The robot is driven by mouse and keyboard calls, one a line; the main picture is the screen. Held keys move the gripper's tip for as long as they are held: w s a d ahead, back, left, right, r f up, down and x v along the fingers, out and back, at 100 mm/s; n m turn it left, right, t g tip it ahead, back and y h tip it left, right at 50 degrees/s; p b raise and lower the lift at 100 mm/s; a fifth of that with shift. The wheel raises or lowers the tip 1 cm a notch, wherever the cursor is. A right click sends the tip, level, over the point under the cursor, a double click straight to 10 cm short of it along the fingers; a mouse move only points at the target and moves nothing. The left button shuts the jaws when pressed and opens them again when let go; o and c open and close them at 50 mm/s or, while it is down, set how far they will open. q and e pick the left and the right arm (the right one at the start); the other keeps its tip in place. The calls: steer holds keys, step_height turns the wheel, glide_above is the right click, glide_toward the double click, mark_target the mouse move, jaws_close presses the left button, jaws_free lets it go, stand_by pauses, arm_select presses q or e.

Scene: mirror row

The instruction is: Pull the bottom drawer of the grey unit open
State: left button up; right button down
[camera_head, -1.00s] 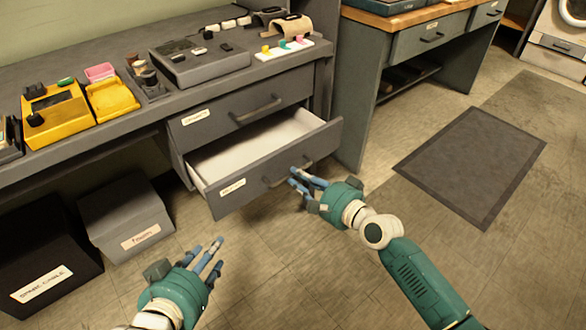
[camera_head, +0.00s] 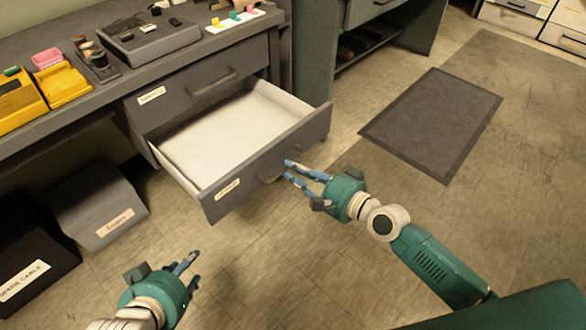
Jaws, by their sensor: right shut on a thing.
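The grey unit's bottom drawer (camera_head: 262,160) stands well open, with its white interior (camera_head: 215,142) bare and empty. The drawer above it (camera_head: 200,88) is closed. My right gripper (camera_head: 288,169) is at the bottom drawer's front, its blue fingers shut on the bar handle (camera_head: 270,170), which they partly hide. My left gripper (camera_head: 192,268) is low in front of the unit, apart from the drawer, over the floor. Its blue fingers look spread apart with nothing between them.
A grey box (camera_head: 98,207) and a black box (camera_head: 30,265) stand under the desk at left. The desktop holds a yellow device (camera_head: 18,100) and a grey device (camera_head: 150,42). A dark mat (camera_head: 433,122) lies on otherwise clear floor at right.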

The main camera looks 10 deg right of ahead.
steer(key=c, duration=1.7)
jaws_free()
steer(key=shift+o, duration=0.2)
steer(key=v, duration=1.2)
